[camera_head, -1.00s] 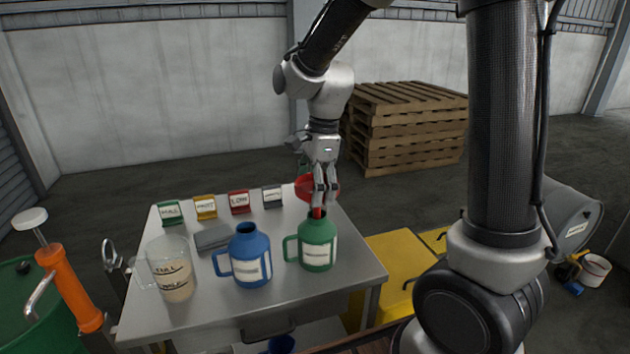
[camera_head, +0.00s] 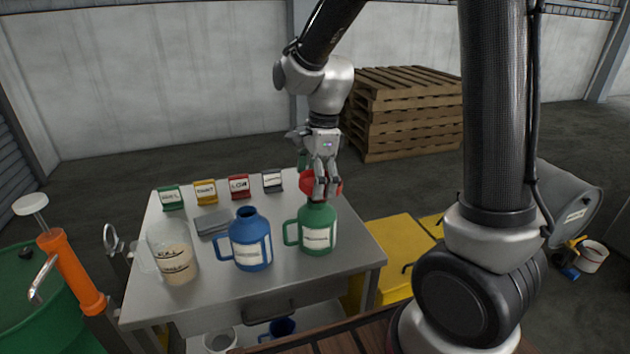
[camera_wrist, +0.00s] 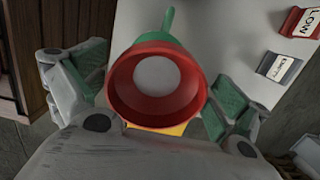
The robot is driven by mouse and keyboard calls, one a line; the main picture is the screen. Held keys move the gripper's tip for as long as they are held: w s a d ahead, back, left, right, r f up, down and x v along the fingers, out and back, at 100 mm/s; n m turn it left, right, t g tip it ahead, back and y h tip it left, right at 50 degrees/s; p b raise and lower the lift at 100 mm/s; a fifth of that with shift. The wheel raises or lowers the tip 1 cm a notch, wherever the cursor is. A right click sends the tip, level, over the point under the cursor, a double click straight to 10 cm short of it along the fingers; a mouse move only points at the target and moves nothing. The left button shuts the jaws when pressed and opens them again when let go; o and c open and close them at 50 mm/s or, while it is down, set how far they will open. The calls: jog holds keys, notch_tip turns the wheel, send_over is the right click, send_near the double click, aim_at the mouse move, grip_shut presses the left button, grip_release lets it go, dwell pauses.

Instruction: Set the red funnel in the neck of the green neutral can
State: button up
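The red funnel (camera_head: 307,184) is at the top of the green can (camera_head: 317,238) on the metal table. Its bowl sits just above the can's neck; the fingers hide part of the bowl and the joint with the neck. In the wrist view the funnel (camera_wrist: 122,92) is seen from above, wide mouth up, with the can's green handle (camera_wrist: 168,22) beyond. My gripper (camera_head: 324,188) points down over the can. In the wrist view its green-padded fingers (camera_wrist: 157,88) look spread on either side of the funnel, close to the rim; I see no clear grip.
A blue jug (camera_head: 250,246) stands left of the green can, and a clear measuring jug (camera_head: 176,262) further left. Small label stands, one reading LOW (camera_head: 239,188), line the back of the table. A yellow cabinet (camera_head: 388,262) is to the right. Stacked pallets (camera_head: 405,115) stand behind.

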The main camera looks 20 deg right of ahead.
notch_tip(320, 180, up, 12)
jog(key=d, duration=0.1)
jog(key=shift+d, duration=0.25)
dwell(0.8)
